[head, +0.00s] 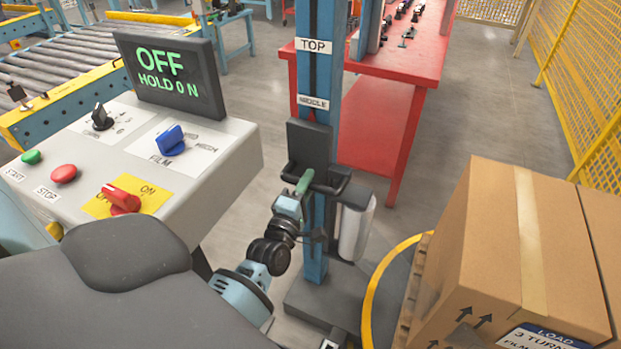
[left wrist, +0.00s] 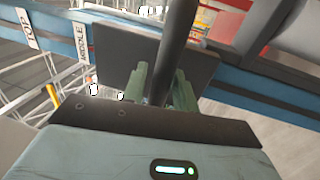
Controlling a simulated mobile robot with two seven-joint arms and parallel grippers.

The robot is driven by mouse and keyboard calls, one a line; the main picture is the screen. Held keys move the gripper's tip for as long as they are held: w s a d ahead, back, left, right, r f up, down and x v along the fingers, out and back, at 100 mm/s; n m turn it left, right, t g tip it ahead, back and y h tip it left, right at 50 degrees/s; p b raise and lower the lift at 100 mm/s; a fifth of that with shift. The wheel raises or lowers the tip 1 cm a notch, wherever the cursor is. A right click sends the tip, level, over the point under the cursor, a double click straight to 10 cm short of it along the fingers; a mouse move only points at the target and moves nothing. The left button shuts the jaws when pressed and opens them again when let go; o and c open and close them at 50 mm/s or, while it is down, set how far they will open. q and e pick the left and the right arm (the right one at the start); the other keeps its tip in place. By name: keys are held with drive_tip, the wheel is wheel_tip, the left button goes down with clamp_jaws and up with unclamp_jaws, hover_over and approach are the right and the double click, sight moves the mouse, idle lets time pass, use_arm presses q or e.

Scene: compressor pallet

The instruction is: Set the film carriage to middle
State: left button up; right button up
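The film carriage (head: 309,143) is a dark block on the blue mast (head: 318,262), its top edge a little below the MIDDLE label (head: 313,102). The TOP label (head: 313,46) is higher on the mast. A white film roll (head: 353,232) hangs at the carriage's right side. My left gripper (head: 304,184) is at the carriage's dark handle. In the left wrist view, its green fingers (left wrist: 162,90) lie on both sides of the handle bar (left wrist: 178,40) and appear closed on it. The carriage plate (left wrist: 115,55) is behind them. My right gripper is not in view.
A control panel (head: 215,152) with a FILM knob (head: 171,140) and a screen (head: 172,76) reading OFF, HOLD 0 N stands left. Boxes (head: 500,235) on a pallet stand right, inside a yellow ring (head: 372,290). A red table (head: 425,55) is behind the mast.

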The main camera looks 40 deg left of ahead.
use_arm(q)
drive_tip(key=v, duration=0.5)
drive_tip(key=shift+s+d, duration=0.15)
drive_tip(key=shift+s, duration=0.2)
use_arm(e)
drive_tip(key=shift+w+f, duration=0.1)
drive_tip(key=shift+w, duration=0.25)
use_arm(q)
drive_tip(key=shift+s+f, duration=0.1)
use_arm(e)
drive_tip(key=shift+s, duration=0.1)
